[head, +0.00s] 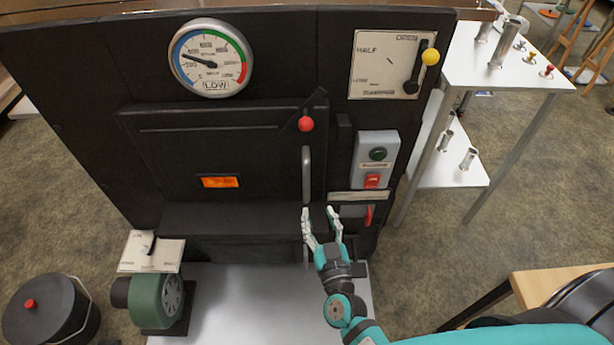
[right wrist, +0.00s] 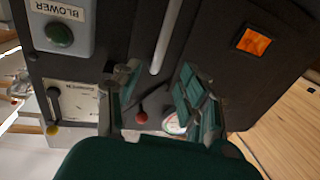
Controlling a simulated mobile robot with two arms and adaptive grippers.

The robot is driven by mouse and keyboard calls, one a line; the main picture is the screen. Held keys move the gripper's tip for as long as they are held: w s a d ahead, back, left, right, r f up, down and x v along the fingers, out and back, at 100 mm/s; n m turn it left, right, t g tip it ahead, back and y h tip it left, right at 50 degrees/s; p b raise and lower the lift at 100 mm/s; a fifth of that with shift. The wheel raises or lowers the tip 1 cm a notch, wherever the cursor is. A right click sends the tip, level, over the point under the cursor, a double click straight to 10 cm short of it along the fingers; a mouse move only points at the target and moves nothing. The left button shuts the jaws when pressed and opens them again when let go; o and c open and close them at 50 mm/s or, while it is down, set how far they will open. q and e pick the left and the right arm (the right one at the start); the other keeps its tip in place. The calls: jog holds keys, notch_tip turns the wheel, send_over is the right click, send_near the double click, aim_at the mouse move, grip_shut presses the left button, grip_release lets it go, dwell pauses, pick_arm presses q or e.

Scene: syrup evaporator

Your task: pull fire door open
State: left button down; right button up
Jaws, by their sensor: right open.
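The black fire door (head: 165,150) fills the middle of the dark front panel and looks shut. It has a small glowing orange window (head: 220,182) and a grey upright bar handle (head: 306,172) near its right edge. A red ball knob (head: 306,124) on a black lever sits just above the handle. My right gripper (head: 320,212) is open and empty, below and slightly right of the handle's lower end. In the right wrist view, the handle (right wrist: 166,38) lies beyond the gap between the spread fingers (right wrist: 157,80); contact is not visible. My left gripper is out of view.
Right of the door are a switch box (head: 376,160) with green and red buttons and a red lever (head: 369,215). A dial gauge (head: 211,58) is above. A green blower (head: 158,300) and black pot (head: 45,312) stand lower left. A white table (head: 500,70) is right.

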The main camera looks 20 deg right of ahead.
aim_at(307, 179)
jog(key=w, duration=0.9)
jog(key=w+d, duration=0.1)
jog(key=w, duration=0.3)
jog(key=shift+w, duration=0.2)
jog(key=shift+c, duration=0.3)
grip_shut()
